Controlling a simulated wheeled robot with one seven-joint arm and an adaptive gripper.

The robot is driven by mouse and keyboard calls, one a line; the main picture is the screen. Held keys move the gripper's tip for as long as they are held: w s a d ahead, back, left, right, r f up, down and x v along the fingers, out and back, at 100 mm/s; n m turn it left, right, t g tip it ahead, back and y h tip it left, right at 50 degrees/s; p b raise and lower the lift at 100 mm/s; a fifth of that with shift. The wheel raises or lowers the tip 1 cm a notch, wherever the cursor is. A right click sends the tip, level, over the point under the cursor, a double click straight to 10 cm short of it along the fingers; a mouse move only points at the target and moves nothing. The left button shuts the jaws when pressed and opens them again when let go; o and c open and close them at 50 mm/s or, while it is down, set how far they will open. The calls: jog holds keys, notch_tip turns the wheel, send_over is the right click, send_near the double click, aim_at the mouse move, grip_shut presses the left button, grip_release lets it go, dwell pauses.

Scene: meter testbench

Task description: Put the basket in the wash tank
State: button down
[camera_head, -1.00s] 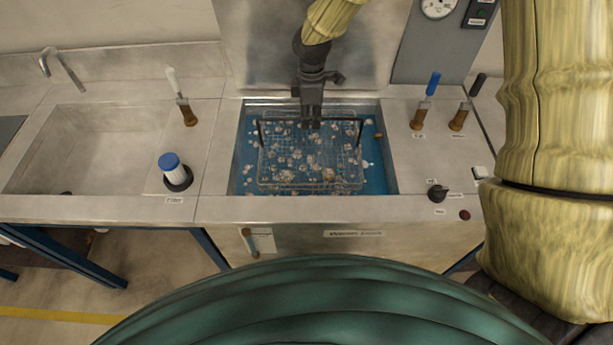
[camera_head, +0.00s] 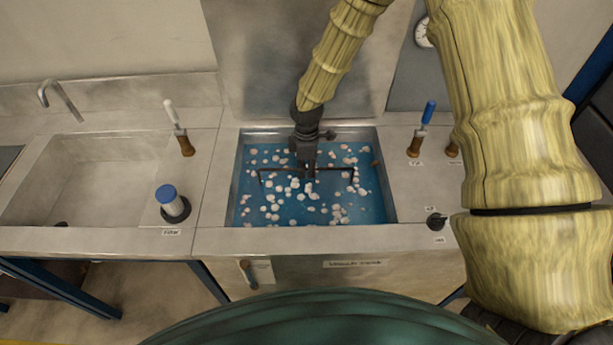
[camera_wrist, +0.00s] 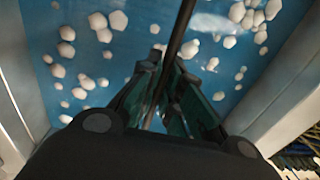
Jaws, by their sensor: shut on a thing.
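The wash tank (camera_head: 240,205) is a square steel basin in the middle of the counter, filled with blue liquid and several white foam blobs. My gripper (camera_head: 307,177) points down into the tank and is shut on the basket's dark handle (camera_head: 336,169). The handle bar runs left to right just above the liquid, with its two ends dipping in. The basket's wire body is hidden under the blue surface. In the wrist view, the green-tinted fingers (camera_wrist: 167,115) close around the dark handle bar (camera_wrist: 172,50), with foam around it.
An empty sink basin (camera_head: 95,170) with a tap (camera_head: 60,98) lies to the left. A blue-capped filter (camera_head: 172,203) and a white-handled lever (camera_head: 180,128) stand between. A blue-handled lever (camera_head: 421,130) and a black knob (camera_head: 436,221) are right of the tank.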

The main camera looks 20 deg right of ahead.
jog(key=shift+f+p, duration=0.7)
jog(key=shift+f, duration=1.25)
jog(key=c, duration=1.6)
grip_release()
jog(key=shift+r, duration=0.1)
notch_tip(320, 180, up, 12)
jog(key=b, duration=0.3)
jog(key=shift+w, duration=0.3)
